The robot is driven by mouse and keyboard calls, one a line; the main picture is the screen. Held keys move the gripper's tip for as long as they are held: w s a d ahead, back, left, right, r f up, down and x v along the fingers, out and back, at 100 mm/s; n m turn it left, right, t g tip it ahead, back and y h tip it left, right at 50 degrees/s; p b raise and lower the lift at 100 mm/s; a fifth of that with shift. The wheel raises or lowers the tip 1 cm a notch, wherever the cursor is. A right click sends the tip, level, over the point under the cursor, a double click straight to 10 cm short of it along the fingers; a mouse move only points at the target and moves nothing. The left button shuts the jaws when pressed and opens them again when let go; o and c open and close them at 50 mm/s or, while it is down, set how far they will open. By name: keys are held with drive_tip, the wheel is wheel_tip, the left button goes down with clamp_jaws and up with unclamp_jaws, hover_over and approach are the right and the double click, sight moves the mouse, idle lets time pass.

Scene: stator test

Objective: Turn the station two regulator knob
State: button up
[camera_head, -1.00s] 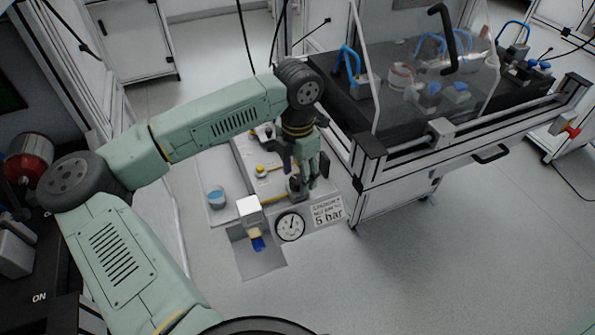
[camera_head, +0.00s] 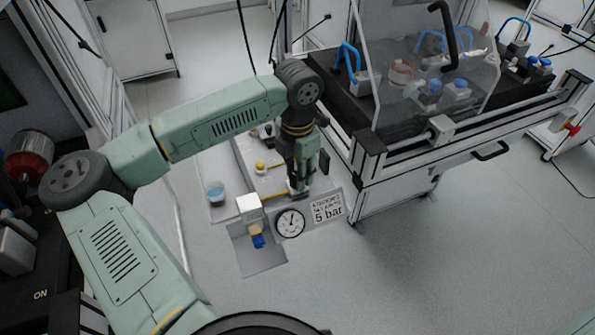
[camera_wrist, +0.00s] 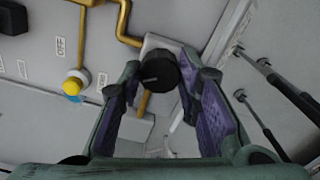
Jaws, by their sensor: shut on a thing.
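The black round regulator knob (camera_wrist: 158,70) sits on a light block of the station panel in the wrist view, between the two fingers of my gripper (camera_wrist: 162,72). My gripper is shut on the knob, with one finger on either side. In the head view my gripper (camera_head: 299,190) points down at the panel just above the gauge, and it hides the knob there. The round pressure gauge (camera_head: 290,223) has a white face and stands next to a "5 bar" sign (camera_head: 328,210).
A white block with a blue-tipped fitting (camera_head: 257,239) is left of the gauge. A yellow-and-blue button (camera_wrist: 74,84) and brass pipes (camera_wrist: 125,22) are near the knob. A framed glass-walled workbench (camera_head: 440,160) stands close on the right. A blue-topped cup (camera_head: 216,192) is at left.

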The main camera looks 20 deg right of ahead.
drive_tip(key=shift+c, duration=0.6)
drive_tip(key=f+n+b, duration=0.1)
drive_tip(key=b, duration=0.3)
drive_tip(key=shift+n, duration=0.3)
drive_tip(key=n+b, duration=0.1)
drive_tip(key=b, duration=0.1)
drive_tip(key=shift+r+n+b, duration=0.15)
drive_tip(key=shift+n+b, duration=0.2)
drive_tip(key=shift+n, duration=0.05)
drive_tip(key=shift+r+n+b, duration=0.35)
drive_tip(key=shift+n+b, duration=0.35)
drive_tip(key=shift+n, duration=0.1)
drive_tip(key=o, duration=1.1)
drive_tip(key=shift+o, duration=0.2)
